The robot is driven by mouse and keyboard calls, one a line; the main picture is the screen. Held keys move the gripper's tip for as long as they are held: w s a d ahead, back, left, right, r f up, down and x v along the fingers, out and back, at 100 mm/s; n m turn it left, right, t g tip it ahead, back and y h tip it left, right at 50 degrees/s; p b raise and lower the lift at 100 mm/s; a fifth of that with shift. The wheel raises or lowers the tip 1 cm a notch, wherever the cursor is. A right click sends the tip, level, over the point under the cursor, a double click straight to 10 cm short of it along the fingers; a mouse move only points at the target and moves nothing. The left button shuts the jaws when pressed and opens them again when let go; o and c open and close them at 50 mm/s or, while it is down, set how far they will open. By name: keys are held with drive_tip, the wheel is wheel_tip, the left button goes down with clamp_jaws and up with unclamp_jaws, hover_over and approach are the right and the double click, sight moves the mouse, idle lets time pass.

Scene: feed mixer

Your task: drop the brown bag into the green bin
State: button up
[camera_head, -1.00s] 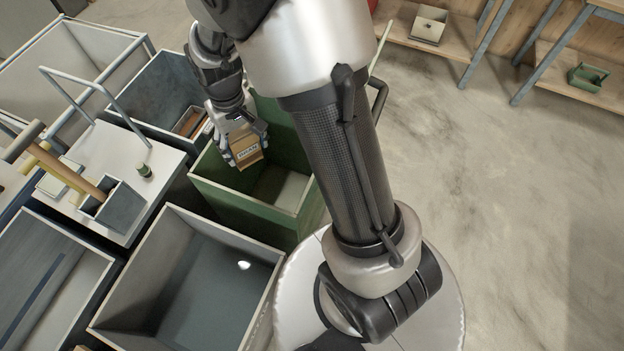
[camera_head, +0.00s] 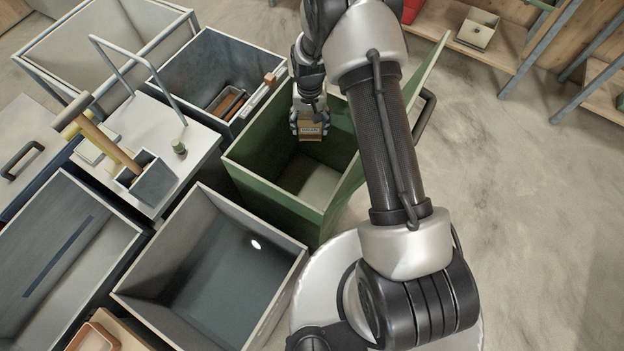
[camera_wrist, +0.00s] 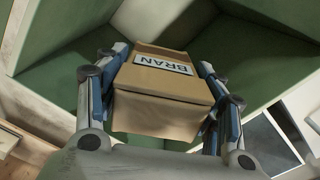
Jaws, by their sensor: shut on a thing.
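The brown bag (camera_head: 312,130), a boxy tan packet, is held between the fingers of my gripper (camera_head: 309,122). In the wrist view the bag (camera_wrist: 165,84) shows a white label reading BRAN, and the gripper's fingers (camera_wrist: 160,100) press on both its sides. The green bin (camera_head: 262,189) stands open, its lid (camera_head: 433,75) raised at the right. In the head view the bag is over the bin's opening, toward the back. The wrist view shows the bin's green walls (camera_wrist: 58,72) around and beyond the bag. The bag's exact height against the rim is hard to tell.
A grey open bin (camera_head: 205,270) stands in front left of the green bin. A blue-grey bin (camera_head: 205,75) with brown blocks is behind left. Clear floor (camera_head: 520,220) lies to the right.

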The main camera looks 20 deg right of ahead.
drive_tip(key=shift+f+b, duration=0.8)
drive_tip(key=shift+f, duration=1.05)
drive_tip(key=o, duration=1.3)
drive_tip(key=shift+c, duration=0.2)
wheel_tip(320, 180, up, 12)
drive_tip(key=shift+r, duration=0.1)
